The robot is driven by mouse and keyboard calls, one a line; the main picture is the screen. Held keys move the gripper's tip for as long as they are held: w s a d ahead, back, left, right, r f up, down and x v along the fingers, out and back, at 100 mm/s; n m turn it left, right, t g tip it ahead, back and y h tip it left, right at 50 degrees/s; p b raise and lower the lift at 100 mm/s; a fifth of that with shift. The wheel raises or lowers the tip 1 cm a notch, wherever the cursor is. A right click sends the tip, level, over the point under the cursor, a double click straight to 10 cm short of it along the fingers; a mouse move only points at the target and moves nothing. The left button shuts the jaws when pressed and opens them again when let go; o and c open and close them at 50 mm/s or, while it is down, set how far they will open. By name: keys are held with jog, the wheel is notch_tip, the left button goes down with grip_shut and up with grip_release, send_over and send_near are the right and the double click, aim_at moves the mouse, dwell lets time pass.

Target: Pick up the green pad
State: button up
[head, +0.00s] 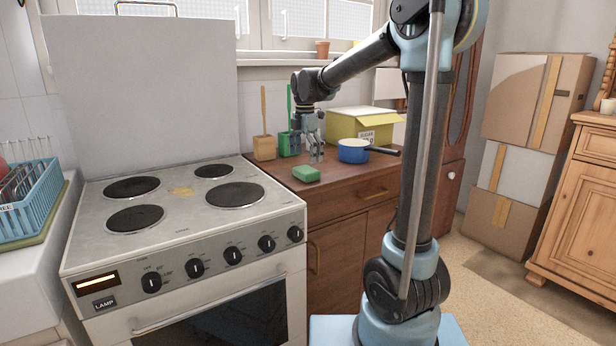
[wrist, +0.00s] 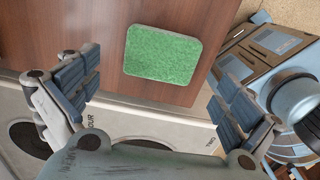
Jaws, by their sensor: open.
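The green pad (head: 306,173) lies flat on the wooden dresser top (head: 335,180), near its front left corner beside the stove. In the wrist view the green pad (wrist: 162,54) is a rounded rectangle with a speckled surface, beyond the fingertips and roughly centred between them. My gripper (head: 312,155) is above and slightly behind the pad in the head view. In the wrist view my gripper (wrist: 160,90) has its two fingers spread wide, with nothing between them. The pad and the fingers look apart.
A blue pot (head: 353,151) with a dark handle stands right of the gripper. A yellow-green box (head: 362,125) is behind it. A wooden holder (head: 264,147) and a green holder (head: 289,144) stand behind left. The white stove (head: 180,215) adjoins the dresser at left.

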aim_at(306, 169)
jog(key=shift+w+d+f, duration=0.15)
jog(key=shift+f, duration=2.6)
jog(key=shift+c, duration=0.2)
jog(key=c, duration=0.9)
